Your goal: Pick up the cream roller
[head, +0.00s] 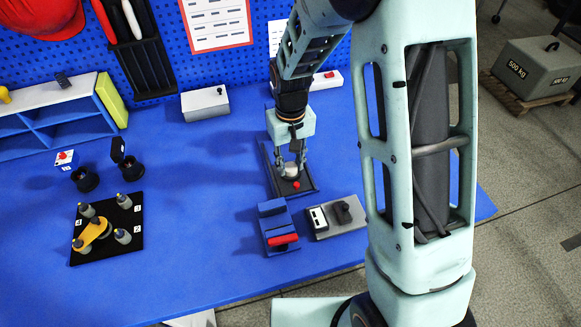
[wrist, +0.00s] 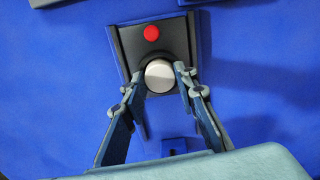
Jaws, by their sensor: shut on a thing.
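The cream roller (wrist: 159,76) is a pale, round-ended piece in the wrist view, over a dark grey fixture (wrist: 178,38) that bears a red button (wrist: 151,33). My gripper (wrist: 160,76) has one finger on each side of the roller and is shut on it. In the head view my gripper (head: 290,170) points down at the same fixture, and the roller (head: 290,169) shows small and pale between the fingers. The red button (head: 296,184) lies just in front of it. I cannot tell whether the roller is still touching the fixture.
A blue block with a red bar (head: 283,239) and a grey device (head: 343,213) stand in front of the fixture. A black numbered board (head: 90,253) with several posts and a yellow link is at left. A grey box (head: 205,103) stands behind. The blue table's middle left is clear.

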